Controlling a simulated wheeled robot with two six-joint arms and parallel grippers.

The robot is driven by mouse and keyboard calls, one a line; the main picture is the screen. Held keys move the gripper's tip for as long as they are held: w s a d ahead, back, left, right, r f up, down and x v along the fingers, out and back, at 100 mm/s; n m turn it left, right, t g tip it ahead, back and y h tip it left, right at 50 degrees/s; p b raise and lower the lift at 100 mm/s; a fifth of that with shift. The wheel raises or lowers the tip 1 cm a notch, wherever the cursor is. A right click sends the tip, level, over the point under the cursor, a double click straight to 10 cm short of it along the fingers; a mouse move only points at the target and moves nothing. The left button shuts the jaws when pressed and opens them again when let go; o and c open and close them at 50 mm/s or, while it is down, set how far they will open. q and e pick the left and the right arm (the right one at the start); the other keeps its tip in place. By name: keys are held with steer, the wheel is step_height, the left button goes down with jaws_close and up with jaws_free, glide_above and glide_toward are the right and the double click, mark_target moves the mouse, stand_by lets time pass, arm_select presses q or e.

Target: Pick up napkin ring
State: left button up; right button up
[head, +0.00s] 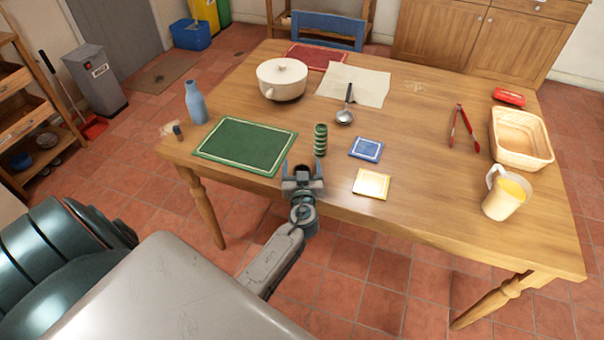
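A small dark brown ring-like thing (303,168), which looks like the napkin ring, is at the near edge of the wooden table (430,215). My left gripper (303,173) is at that edge, with its two fingers apart on either side of the brown thing. The fingers look open; whether they touch it is too small to tell. The gripper hides the lower part of the brown thing. My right gripper is not in view.
A green striped cylinder (320,139) stands just behind the gripper. A green placemat (246,146) lies to its left, and blue (366,149) and yellow (371,184) coasters to its right.

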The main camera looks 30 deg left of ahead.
arm_select(q)
steer(key=c, duration=0.9)
steer(key=shift+r, duration=0.1)
